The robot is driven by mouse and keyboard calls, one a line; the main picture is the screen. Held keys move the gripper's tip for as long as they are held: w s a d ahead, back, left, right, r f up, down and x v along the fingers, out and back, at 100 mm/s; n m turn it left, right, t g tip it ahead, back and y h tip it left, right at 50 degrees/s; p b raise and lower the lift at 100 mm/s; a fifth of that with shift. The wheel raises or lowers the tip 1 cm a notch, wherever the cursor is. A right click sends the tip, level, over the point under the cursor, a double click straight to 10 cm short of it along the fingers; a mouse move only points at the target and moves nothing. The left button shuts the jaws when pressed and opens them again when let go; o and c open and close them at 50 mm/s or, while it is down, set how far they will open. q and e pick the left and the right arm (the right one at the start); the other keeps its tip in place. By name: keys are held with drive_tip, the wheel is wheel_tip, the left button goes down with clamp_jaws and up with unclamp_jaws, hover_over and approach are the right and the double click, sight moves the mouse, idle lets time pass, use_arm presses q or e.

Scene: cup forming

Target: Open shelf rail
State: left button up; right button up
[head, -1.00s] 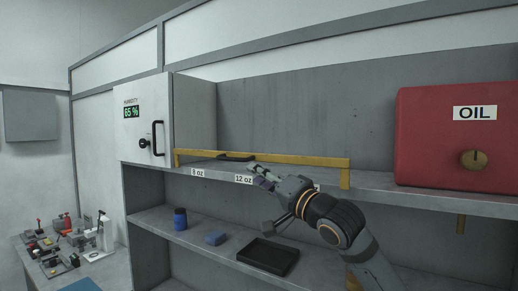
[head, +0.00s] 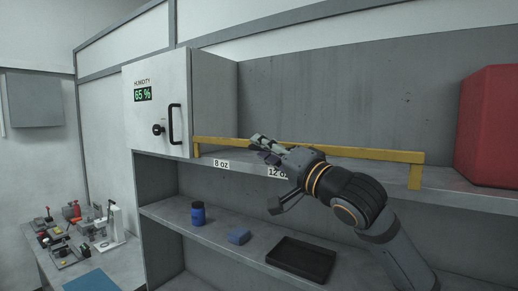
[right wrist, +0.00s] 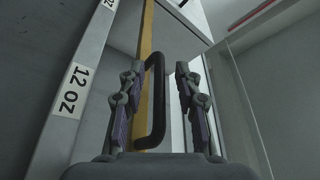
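The yellow shelf rail (head: 350,153) runs along the front edge of the upper shelf, with a post near its right end. It also shows as a yellow strip in the right wrist view (right wrist: 146,70). A black handle (right wrist: 155,100) sits by the rail in that view, between my right gripper's fingers. My right gripper (head: 262,143) is at the rail, above the 8 oz and 12 oz labels. In the right wrist view its two fingers (right wrist: 162,80) stand apart on either side of the handle. In the head view the gripper hides the handle. My left gripper is not in view.
A white humidity cabinet (head: 155,105) with a black handle stands left of the rail. A red box (head: 490,130) stands on the upper shelf at right. The lower shelf holds a blue bottle (head: 198,214), a blue block (head: 239,236) and a black tray (head: 300,260).

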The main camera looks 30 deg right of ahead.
drive_tip(key=shift+s+d, duration=0.15)
drive_tip(key=c, duration=0.4)
clamp_jaws()
